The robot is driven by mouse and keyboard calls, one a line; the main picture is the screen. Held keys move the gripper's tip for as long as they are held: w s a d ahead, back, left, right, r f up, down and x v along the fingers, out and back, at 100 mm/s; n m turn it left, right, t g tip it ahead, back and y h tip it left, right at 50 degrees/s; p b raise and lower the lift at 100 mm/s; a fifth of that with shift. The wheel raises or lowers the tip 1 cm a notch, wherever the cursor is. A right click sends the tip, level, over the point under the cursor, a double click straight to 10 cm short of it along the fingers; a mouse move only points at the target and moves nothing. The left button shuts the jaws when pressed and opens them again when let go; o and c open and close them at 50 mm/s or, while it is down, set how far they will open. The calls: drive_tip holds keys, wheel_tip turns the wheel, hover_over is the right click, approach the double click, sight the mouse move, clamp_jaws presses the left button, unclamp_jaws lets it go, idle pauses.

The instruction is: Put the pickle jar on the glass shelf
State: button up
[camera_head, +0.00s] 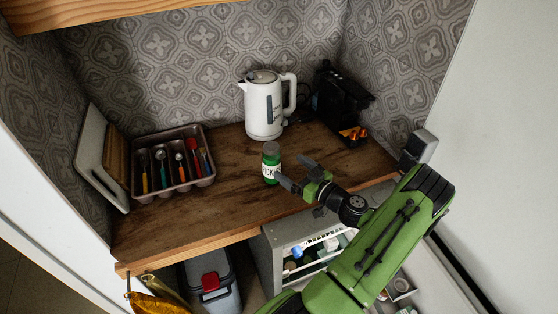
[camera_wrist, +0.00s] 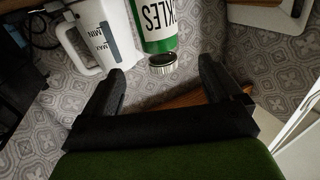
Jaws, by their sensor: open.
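The pickle jar (camera_head: 270,163) is green with a white label and a grey lid. It stands upright on the wooden counter (camera_head: 225,190), in front of the kettle. In the wrist view the jar (camera_wrist: 157,30) appears upside down, with its lid toward my gripper. My gripper (camera_head: 293,171) is open, just to the right of the jar in the head view. In the wrist view the two fingers of my gripper (camera_wrist: 160,80) are spread apart with nothing between them, and the jar is beyond the tips. I cannot make out a glass shelf for certain.
A white kettle (camera_head: 264,106) stands behind the jar, and a black coffee machine (camera_head: 339,98) is at the back right. A cutlery tray (camera_head: 171,189) and leaning boards (camera_head: 103,158) are at left. A wooden shelf edge (camera_head: 70,14) overhangs above. A grey open cabinet (camera_head: 275,262) is below.

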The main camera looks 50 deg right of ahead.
sight(268, 152)
drive_tip(key=s+f+b, duration=0.1)
drive_tip(key=s+b, duration=0.2)
drive_tip(key=s, duration=0.2)
drive_tip(key=w+p, duration=0.1)
drive_tip(key=w, duration=0.4)
drive_tip(key=w+d, duration=0.1)
drive_tip(key=w, duration=0.4)
drive_tip(key=w+p, duration=0.1)
drive_tip(key=w, duration=0.5)
drive_tip(key=shift+d+r+p, duration=0.15)
drive_tip(key=shift+r+p, duration=0.15)
drive_tip(key=shift+r, duration=0.05)
drive_tip(key=c, duration=1.5)
wheel_tip(268, 152, up, 10)
drive_tip(key=shift+r+p, duration=0.1)
drive_tip(key=shift+p, duration=0.25)
drive_tip(key=shift+c, duration=0.3)
